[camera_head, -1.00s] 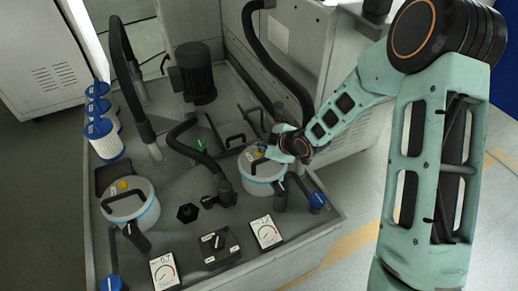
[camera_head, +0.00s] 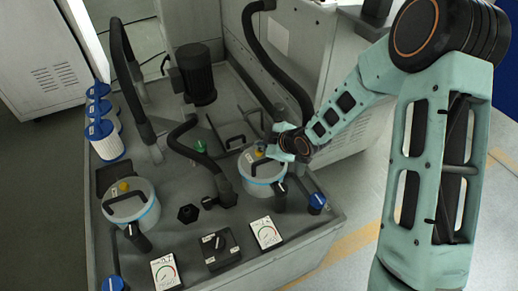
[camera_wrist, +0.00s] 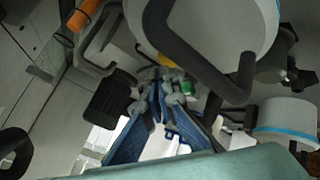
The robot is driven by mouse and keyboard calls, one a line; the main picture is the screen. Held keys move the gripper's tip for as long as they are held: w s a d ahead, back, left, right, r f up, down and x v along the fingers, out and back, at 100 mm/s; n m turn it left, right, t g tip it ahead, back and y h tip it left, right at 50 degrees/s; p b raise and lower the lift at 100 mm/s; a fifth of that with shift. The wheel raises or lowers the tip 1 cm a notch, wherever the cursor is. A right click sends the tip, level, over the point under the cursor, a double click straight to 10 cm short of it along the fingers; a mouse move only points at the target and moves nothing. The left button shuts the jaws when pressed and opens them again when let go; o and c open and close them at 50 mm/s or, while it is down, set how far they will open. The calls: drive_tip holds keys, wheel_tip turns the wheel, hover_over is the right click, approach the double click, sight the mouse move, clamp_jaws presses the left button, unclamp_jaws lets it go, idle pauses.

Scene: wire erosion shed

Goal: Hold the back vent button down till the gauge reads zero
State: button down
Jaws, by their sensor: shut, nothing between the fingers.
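The back filter pot (camera_head: 262,178) is a white canister with a blue band, a black handle and a pale lid, right of centre in the head view. My gripper (camera_head: 272,153) is shut at the top of its lid. A small yellow-topped button (camera_head: 260,150) shows at the fingertips; I cannot tell whether they touch it or press it. In the wrist view my blue-sided fingers (camera_wrist: 163,78) are together beside the lid edge. The gauge (camera_head: 266,233) on the right front panel has a white dial; its reading is too small to tell.
A second pot (camera_head: 133,212) with a yellow button (camera_head: 123,186) stands at front left. Another gauge (camera_head: 165,272) and a switch box (camera_head: 220,247) are on the front edge.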

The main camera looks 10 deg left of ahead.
drive_tip(key=shift+r, duration=0.35)
drive_tip(key=shift+r+p, duration=1.95)
drive_tip(key=shift+r, duration=0.65)
